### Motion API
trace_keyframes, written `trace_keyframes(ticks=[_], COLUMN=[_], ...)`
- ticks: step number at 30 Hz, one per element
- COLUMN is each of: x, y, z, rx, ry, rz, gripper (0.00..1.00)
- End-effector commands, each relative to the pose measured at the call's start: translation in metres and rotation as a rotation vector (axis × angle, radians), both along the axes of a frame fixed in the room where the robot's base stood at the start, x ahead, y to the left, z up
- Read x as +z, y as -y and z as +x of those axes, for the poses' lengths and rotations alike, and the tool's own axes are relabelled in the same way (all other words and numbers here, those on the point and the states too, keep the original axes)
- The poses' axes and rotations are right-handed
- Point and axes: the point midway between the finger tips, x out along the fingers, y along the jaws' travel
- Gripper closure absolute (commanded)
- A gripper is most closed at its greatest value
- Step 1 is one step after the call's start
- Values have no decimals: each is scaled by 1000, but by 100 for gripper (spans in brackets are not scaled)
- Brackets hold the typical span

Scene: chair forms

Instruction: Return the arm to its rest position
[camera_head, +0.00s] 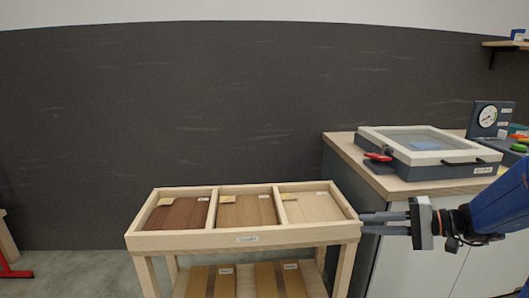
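My blue arm (500,203) reaches in from the right edge. My gripper (365,223) points left, with its two grey fingers spread a little, one above the other. Nothing shows between the fingers. The fingertips appear beside the right front corner of the wooden sorting table; I cannot tell whether they touch it or stand in front of it.
The wooden table (205,241) has three compartments with brown, mid-tone and pale wood sheets; boards lie on its lower shelf. Behind my gripper stands a cabinet (350,150) carrying a lidded frame device (424,150) and a dial gauge (488,117). Floor at left is mostly clear.

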Motion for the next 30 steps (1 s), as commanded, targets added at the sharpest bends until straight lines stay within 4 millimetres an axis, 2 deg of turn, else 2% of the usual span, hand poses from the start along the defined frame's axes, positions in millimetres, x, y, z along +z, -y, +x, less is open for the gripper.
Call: trace_keyframes(ticks=[1, 6, 12, 17, 21, 30], x=[-3, -22, -43, -56, -64, -61], y=[-17, -52, -69, -68, -58, -26], z=[-14, -62, -116, -151, -176, -207], rx=[39, 146, 226, 260, 268, 220], ry=[-21, -101, -150, -151, -121, 23], rz=[-53, -246, -493, -696, -873, -1208], gripper=[82, 82, 82, 82, 82, 82])
